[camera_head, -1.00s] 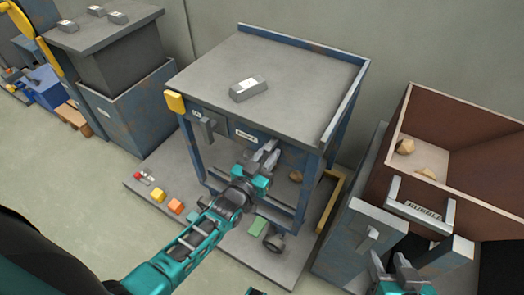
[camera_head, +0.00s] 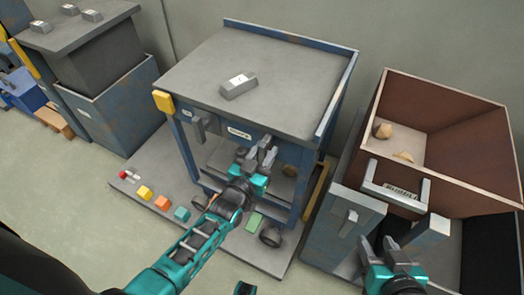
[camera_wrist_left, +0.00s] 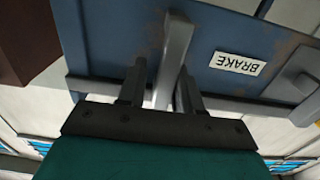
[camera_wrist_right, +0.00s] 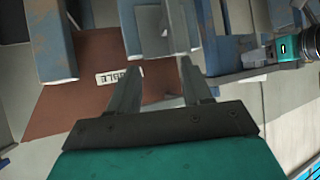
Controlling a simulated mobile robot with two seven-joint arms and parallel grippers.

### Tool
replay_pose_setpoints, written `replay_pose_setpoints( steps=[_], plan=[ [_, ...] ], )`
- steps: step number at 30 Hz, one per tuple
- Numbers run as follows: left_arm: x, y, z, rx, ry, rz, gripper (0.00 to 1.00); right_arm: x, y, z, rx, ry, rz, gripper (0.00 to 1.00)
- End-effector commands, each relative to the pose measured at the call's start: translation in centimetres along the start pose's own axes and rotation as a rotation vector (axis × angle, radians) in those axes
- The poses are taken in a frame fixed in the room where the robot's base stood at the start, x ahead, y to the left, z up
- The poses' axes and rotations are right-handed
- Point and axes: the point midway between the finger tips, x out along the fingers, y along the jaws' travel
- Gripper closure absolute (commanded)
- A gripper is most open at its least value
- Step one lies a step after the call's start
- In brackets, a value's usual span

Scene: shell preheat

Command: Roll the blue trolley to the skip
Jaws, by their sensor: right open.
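The blue trolley (camera_head: 335,130) has a grey top and casters below. It stands at the centre of the head view. My left gripper (camera_head: 262,157) is at its front. In the left wrist view, a grey upright lever (camera_wrist_left: 176,45) passes between the fingers, beside the BRAKE label (camera_wrist_left: 236,63); whether they grip it is unclear. The skip (camera_head: 485,120) is at the right, brown inside, with a RUBBLE label. My right gripper (camera_head: 378,245) is open in front of it. The right wrist view shows the label (camera_wrist_right: 120,77) and a pale post (camera_wrist_right: 150,30) beyond the fingers.
A low grey platform (camera_head: 215,235) lies under the trolley, with several coloured blocks along its front edge. A grey block (camera_head: 238,86) lies on the trolley's top. A blue bin (camera_head: 115,115) stands at the left. Open floor (camera_head: 60,180) is at the front left.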

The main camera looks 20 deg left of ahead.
Motion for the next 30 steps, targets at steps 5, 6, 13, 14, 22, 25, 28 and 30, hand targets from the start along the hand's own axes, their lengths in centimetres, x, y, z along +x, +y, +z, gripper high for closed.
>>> replay_pose_setpoints(
  steps=[5, 6, 13, 14, 22, 25, 28, 30],
  plan=[
    [-0.1, 0.2, 0.1, -0.002, -0.003, 0.003, 0.55, 0.0, 0.0, 0.1, 0.0, -0.001, 0.0, 0.51],
    [-0.1, 0.1, 0.1, -0.002, -0.003, 0.002, 0.55, 0.0, 0.0, 0.1, 0.0, -0.001, 0.0, 0.51],
    [-0.3, 0.0, 0.1, -0.001, -0.003, -0.001, 0.55, 0.0, 0.0, 0.0, 0.0, -0.002, 0.001, 0.51],
    [-0.5, -0.1, 0.1, -0.001, -0.003, -0.001, 0.55, -0.1, 0.0, 0.0, 0.0, -0.002, 0.001, 0.51],
    [-5.2, 0.0, 0.0, -0.001, -0.007, 0.0, 0.55, -0.5, 0.2, -0.6, -0.005, 0.002, 0.007, 0.51],
    [-7.5, 0.0, 0.0, -0.001, -0.007, 0.0, 0.55, -0.7, 0.5, -0.3, -0.007, -0.007, 0.012, 0.51],
    [-9.5, 0.1, 0.0, -0.002, -0.006, 0.001, 0.55, -0.9, 0.7, -0.1, -0.008, -0.012, 0.017, 0.51],
    [-10.7, 0.1, 0.0, -0.001, -0.005, 0.001, 0.55, -1.0, 0.9, -0.1, -0.009, -0.012, 0.02, 0.51]
  ],
)
